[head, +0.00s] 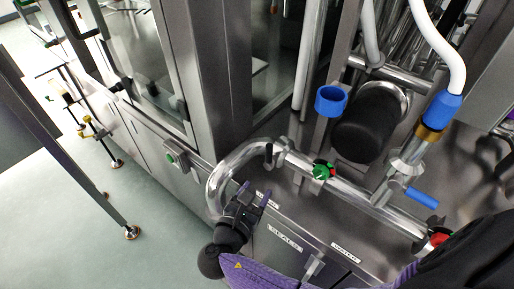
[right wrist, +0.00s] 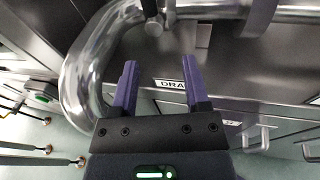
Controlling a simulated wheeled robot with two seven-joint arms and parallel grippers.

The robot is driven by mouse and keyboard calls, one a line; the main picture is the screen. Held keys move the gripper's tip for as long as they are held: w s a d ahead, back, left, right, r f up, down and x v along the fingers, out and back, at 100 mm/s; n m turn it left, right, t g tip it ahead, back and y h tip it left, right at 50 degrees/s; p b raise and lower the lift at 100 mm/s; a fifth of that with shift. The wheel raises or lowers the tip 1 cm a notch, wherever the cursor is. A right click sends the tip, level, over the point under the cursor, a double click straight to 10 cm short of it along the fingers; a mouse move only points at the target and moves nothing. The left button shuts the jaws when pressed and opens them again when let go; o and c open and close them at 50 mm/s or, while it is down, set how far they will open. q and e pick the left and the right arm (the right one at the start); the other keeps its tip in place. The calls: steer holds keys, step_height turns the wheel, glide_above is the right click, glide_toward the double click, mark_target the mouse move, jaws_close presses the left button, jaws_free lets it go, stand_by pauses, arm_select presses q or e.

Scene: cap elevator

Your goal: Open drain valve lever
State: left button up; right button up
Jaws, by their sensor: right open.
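The drain valve lever (head: 268,152) is a short dark handle on the curved steel pipe (head: 217,185), above the DRAIN label. It also shows in the right wrist view (right wrist: 153,22) at the top, near the pipe's bend. My right gripper (head: 255,190) is open, with its purple fingers pointing toward the pipe and lever. In the right wrist view the gripper (right wrist: 158,65) has nothing between its fingers; the DRAIN label (right wrist: 171,85) shows behind them. The lever is beyond the fingertips, apart from them. My left gripper is not in view.
A green valve knob (head: 321,171) and a red one (head: 439,239) sit further along the pipe. A blue-handled valve (head: 421,198) and a black cylinder (head: 366,125) are at right. The cabinet front below carries handles and labels. Open floor (head: 150,240) lies at left.

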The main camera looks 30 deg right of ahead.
steer(key=h, duration=0.2)
glide_toward(268, 152)
steer(key=w+d, duration=0.1)
steer(key=b+x, duration=0.1)
steer(key=x, duration=0.7)
steer(key=shift+w+d+f+b, duration=0.1)
steer(key=shift+w+d+b, duration=0.05)
steer(key=shift+d+b, duration=0.25)
steer(key=shift+w+d, duration=0.25)
steer(key=shift+d, duration=0.05)
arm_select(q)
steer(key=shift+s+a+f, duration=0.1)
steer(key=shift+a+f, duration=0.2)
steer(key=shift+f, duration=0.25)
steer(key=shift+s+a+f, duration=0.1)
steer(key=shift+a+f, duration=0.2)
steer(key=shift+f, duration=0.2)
arm_select(e)
jaws_close()
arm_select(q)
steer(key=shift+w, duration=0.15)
